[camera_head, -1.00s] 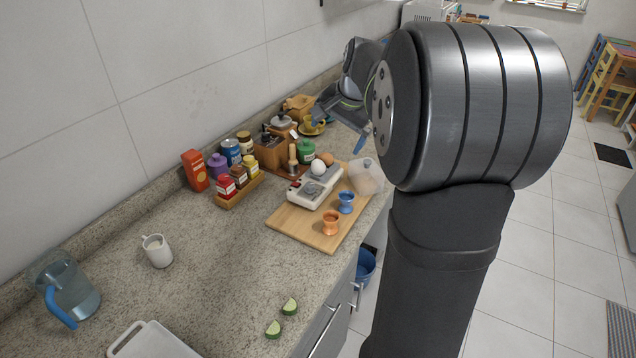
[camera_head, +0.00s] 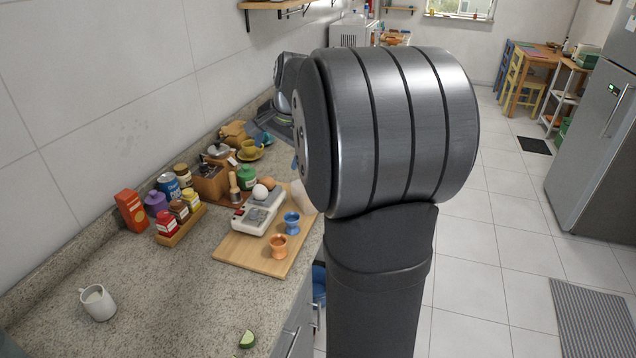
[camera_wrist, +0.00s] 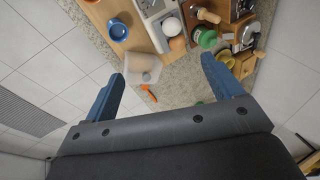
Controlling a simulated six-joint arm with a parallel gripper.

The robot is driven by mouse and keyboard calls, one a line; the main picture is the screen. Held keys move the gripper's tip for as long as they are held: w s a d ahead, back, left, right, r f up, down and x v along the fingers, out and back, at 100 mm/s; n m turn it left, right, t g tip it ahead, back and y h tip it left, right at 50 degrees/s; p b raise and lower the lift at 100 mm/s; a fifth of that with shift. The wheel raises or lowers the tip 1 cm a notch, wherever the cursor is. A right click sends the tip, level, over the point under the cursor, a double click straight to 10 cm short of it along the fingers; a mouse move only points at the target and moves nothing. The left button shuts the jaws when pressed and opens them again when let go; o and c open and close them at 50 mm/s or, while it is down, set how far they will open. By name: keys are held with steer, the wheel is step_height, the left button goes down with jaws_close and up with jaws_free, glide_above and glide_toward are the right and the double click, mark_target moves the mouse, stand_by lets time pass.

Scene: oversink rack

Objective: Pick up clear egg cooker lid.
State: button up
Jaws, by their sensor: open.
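The clear egg cooker lid is a translucent, whitish dome. In the head view the lid (camera_head: 304,198) stands at the counter's front edge by the wooden board, partly hidden by my arm. In the wrist view the lid (camera_wrist: 143,68) lies between the lines of my two blue fingers, closer to the left one. My gripper (camera_wrist: 162,68) is open and empty, with its fingers spread wide above the counter. In the head view my arm hides most of the gripper.
A blue egg cup (camera_head: 292,222) and an orange egg cup (camera_head: 279,246) stand on the wooden board (camera_head: 240,256). A brown egg (camera_wrist: 178,44) and a green jar (camera_wrist: 205,37) are near the lid. A small orange object (camera_wrist: 148,92) lies beside it. Open floor drops off past the counter edge.

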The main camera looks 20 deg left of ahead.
steer(key=w+d+f+m, duration=0.3)
steer(key=w+d+m, duration=0.15)
steer(key=m, duration=0.75)
steer(key=w+d+f+m, duration=0.35)
steer(key=w+m, duration=0.25)
steer(key=m, duration=0.6)
steer(key=shift+h, duration=0.3)
steer(key=x, duration=0.8)
steer(key=a+x, duration=0.1)
steer(key=x, duration=0.3)
steer(key=shift+w+f, duration=0.1)
steer(key=shift+w, duration=0.25)
steer(key=shift+w+a+r+x, duration=0.1)
steer(key=shift+a+x, duration=0.05)
steer(key=shift+x, duration=0.75)
steer(key=shift+w+a+r+x, duration=0.1)
steer(key=shift+a+x, duration=0.1)
steer(key=shift+x, duration=0.65)
steer(key=shift+w+a+x, duration=0.1)
steer(key=shift+a+x, duration=0.05)
steer(key=shift+x, duration=0.75)
steer(key=shift+t, duration=0.3)
steer(key=shift+c, duration=0.3)
steer(key=c, duration=0.7)
